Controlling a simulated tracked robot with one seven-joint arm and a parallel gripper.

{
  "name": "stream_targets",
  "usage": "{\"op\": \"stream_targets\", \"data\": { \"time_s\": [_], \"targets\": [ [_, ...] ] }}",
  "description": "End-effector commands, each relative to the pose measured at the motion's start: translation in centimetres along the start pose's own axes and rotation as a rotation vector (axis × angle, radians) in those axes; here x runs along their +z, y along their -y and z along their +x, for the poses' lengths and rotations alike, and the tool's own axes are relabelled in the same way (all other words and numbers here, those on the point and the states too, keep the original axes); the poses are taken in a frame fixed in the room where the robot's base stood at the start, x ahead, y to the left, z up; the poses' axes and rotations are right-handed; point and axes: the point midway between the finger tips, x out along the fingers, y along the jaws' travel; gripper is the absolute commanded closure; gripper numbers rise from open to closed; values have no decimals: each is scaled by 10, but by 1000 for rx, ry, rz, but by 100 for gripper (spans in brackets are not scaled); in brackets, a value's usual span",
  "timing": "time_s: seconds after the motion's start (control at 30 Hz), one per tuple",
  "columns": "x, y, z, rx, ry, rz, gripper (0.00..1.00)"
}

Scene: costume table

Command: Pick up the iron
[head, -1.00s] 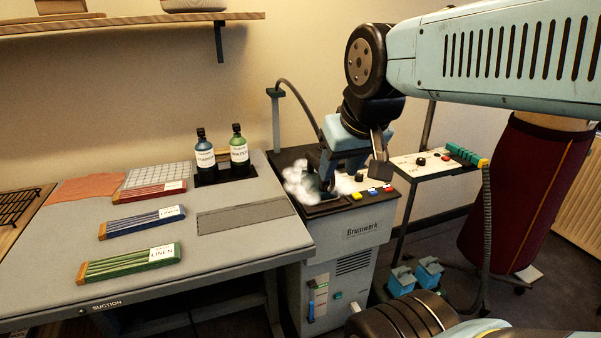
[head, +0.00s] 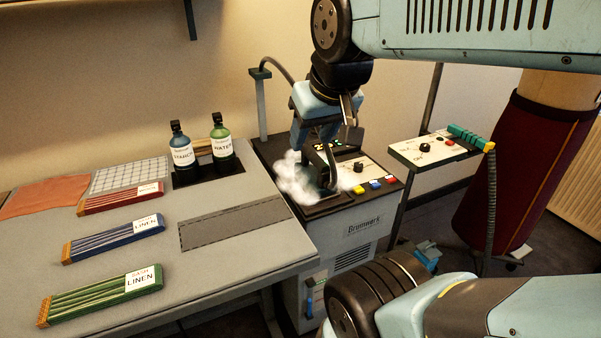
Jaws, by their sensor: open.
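The iron (head: 318,165) stands on the dark rest on top of the Brumwerk steam station (head: 362,226), right of the ironing table. It is dark, with white steam around its lower part. A hose from the post behind leads down towards it. My gripper (head: 318,148) points down over the iron, with its fingers at about the height of the handle. The jaws are open. The arm and steam hide part of the iron, and I cannot tell whether the fingers touch the handle.
Bottles labelled starch (head: 182,156) and water (head: 222,147) stand on a black tray. A small control stand (head: 430,150) and a maroon dress form (head: 520,180) are at the right.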

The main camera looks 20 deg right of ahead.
Motion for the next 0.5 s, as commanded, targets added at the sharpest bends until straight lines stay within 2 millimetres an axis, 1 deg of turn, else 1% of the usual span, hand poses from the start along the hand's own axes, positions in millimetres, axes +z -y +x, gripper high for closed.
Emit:
{"op": "stream_targets", "data": {
  "time_s": [0.03,0.1,0.27,0.5],
  "targets": [
    [-1,0,0,2,3,0,46],
    [-4,-1,2,9,13,-1,39],
    [-16,-4,12,49,68,-6,39],
    [-42,-15,35,142,173,-17,39]
  ]
}}
